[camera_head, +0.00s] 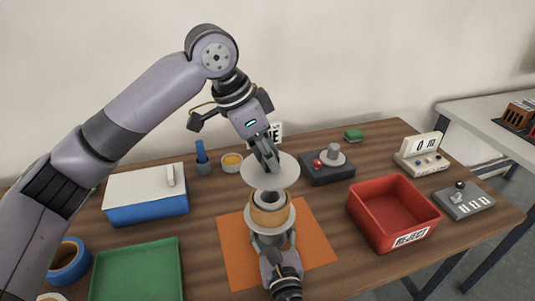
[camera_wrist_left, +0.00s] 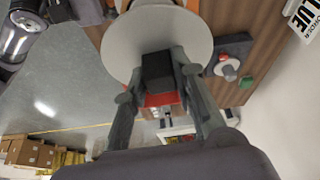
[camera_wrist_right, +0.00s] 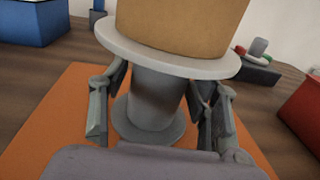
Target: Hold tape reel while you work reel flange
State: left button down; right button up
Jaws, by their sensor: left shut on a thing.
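The tape reel (camera_head: 269,214) stands upright over the orange mat, a tan roll with a grey core on a pale lower flange. The loose reel flange (camera_head: 284,175) is a pale round disc tilted above the reel, apart from it. My left gripper (camera_head: 268,162) is shut on the flange's dark block (camera_wrist_left: 158,72), and the disc also shows in the left wrist view (camera_wrist_left: 120,50). My right gripper (camera_wrist_right: 158,98) has its fingers either side of the grey post (camera_wrist_right: 155,100) under the reel. Whether they press on it is unclear.
The orange mat (camera_head: 235,252) lies mid-table. A red reject bin (camera_head: 385,238) stands right, a green tray (camera_head: 110,285) and blue box (camera_head: 145,208) left. A dark fixture (camera_head: 325,172) and small cups are behind. Control boxes sit at the far right.

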jog(key=shift+o, duration=1.1)
